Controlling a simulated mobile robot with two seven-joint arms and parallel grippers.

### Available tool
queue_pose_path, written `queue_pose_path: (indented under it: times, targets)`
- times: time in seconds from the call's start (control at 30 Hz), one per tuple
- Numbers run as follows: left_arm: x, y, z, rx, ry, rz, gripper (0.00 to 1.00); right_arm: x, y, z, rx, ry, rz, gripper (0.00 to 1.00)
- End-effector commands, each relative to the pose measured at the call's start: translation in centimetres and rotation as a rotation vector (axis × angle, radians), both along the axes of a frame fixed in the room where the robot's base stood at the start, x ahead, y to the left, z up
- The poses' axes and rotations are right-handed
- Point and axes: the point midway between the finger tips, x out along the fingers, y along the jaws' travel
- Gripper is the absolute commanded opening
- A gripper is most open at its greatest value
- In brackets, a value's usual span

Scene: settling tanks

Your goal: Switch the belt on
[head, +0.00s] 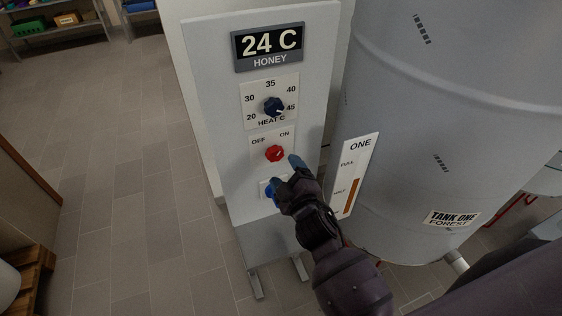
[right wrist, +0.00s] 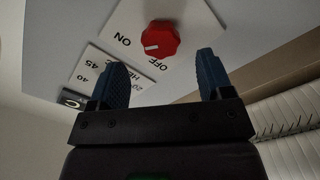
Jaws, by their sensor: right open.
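A red knob (head: 275,153) sits on a white OFF/ON plate on the grey control panel (head: 222,110). It also shows in the right wrist view (right wrist: 160,38), just beyond my fingertips. Its white mark there points down-left, on the side where ON and OFF are printed; I cannot tell which it is set to. My right gripper (head: 285,173) is open and empty, just below and right of the knob, apart from it. No belt or belt label is visible. My left gripper is not in view.
A large grey tank (head: 450,110) labelled TANK ONE with a level gauge (head: 353,178) stands close on the right. Tiled floor (head: 130,170) is clear on the left.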

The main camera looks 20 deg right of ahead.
Motion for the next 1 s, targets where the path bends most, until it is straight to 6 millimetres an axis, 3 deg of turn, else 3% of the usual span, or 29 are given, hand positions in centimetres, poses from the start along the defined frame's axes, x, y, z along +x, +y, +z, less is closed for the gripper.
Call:
queue_pose_path:
  times: [0.2, 0.4, 1.0]
  targets:
    - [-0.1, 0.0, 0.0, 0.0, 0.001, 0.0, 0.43, -3.4, -0.1, 0.0, 0.001, 0.0, 0.0, 0.73]
    - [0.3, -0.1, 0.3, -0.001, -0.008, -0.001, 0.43, -5.0, -0.1, 0.0, 0.0, 0.0, 0.0, 0.73]
    - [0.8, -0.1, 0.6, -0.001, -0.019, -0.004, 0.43, -5.4, -0.1, 0.0, 0.0, -0.001, 0.001, 0.73]
